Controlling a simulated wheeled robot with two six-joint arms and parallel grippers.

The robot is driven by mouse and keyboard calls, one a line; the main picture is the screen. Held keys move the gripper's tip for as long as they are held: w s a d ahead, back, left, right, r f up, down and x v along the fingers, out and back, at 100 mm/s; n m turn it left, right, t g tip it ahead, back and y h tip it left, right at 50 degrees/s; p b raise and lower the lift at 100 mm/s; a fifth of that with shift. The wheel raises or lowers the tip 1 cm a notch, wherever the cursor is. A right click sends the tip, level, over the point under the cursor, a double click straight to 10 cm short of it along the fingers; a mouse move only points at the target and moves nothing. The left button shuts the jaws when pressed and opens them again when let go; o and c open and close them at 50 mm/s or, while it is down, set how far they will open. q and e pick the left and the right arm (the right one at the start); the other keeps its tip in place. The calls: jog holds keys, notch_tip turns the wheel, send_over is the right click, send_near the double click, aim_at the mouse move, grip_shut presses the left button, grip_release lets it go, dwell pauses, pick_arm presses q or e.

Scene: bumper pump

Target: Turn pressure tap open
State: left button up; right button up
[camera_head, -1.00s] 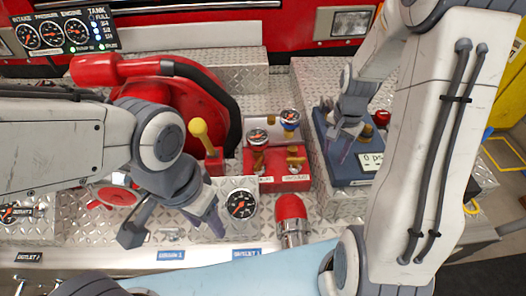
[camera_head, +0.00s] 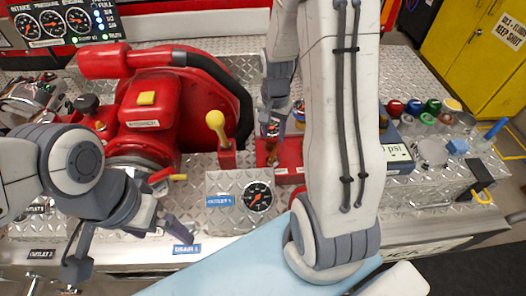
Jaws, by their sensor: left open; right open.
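The red tap block (camera_head: 290,176) sits right of the yellow-knobbed lever, mostly hidden behind my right arm and gripper. My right gripper (camera_head: 272,132) is open and points down over the left part of the block. I cannot tell whether it touches a tap. My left gripper (camera_head: 128,248) is open and empty, its fingers spread above the front edge of the panel near a blue label.
A lever with a yellow knob (camera_head: 215,121) stands just left of the block. A round gauge (camera_head: 257,197) is in front. A red pump housing (camera_head: 150,115) with a black hose is behind left. Several coloured caps (camera_head: 415,107) and a psi display (camera_head: 397,152) are at right.

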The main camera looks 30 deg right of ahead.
aim_at(273, 153)
notch_tip(273, 153, down, 9)
jog(key=shift+r+p, duration=0.1)
jog(key=shift+p, duration=0.25)
grip_shut()
